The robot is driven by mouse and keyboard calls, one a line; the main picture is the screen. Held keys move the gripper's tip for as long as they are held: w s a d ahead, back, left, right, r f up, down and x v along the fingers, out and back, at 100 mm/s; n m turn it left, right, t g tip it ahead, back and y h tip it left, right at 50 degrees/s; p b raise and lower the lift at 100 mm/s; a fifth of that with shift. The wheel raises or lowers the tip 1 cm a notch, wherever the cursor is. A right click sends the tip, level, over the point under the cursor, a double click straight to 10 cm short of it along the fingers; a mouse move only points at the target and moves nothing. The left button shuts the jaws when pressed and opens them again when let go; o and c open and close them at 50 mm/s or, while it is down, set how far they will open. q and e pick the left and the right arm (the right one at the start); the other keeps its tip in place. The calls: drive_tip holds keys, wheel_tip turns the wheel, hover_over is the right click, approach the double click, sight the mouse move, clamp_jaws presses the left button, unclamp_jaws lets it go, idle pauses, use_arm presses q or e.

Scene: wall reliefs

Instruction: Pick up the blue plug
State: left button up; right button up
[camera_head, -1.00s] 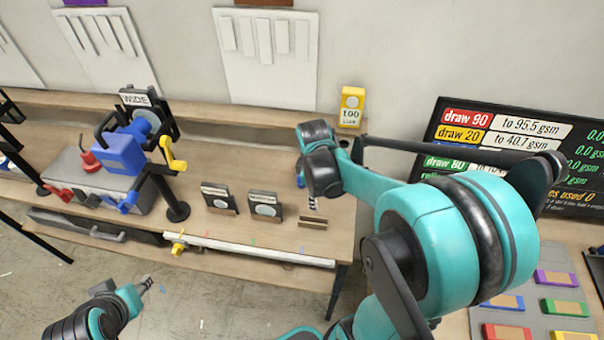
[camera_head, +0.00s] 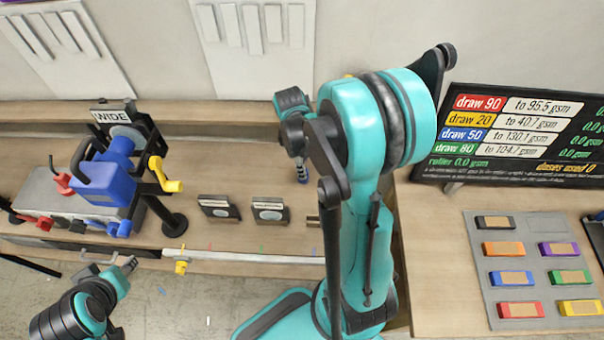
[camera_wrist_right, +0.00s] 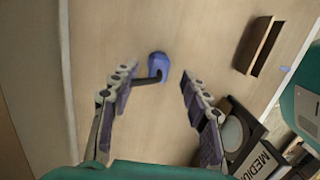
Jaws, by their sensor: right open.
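The blue plug (camera_wrist_right: 160,62) is a small blue piece with a dark bent stem, on the wooden surface in the right wrist view. My right gripper (camera_wrist_right: 158,77) is open, with one finger on each side of the plug's line and the plug at about fingertip level. I cannot tell whether a finger touches it. In the head view my right arm hides the plug, and only a bit of the right gripper (camera_head: 302,172) shows below the wrist. My left gripper (camera_head: 130,265) is at the lower left, away from the bench; its jaw opening is unclear.
A blue crank machine (camera_head: 105,180) stands on the bench at left. Two small dark card holders (camera_head: 270,210) stand beside it; a MEDIUM-labelled holder (camera_wrist_right: 262,160) and a brown block (camera_wrist_right: 258,45) lie right of the gripper. A grey tray of coloured blocks (camera_head: 482,300) lies at right.

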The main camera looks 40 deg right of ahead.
wheel_tip(320, 180, down, 4)
drive_tip(key=shift+d+f+b, duration=0.15)
drive_tip(key=shift+b, duration=0.4)
drive_tip(key=shift+s, duration=0.1)
clamp_jaws()
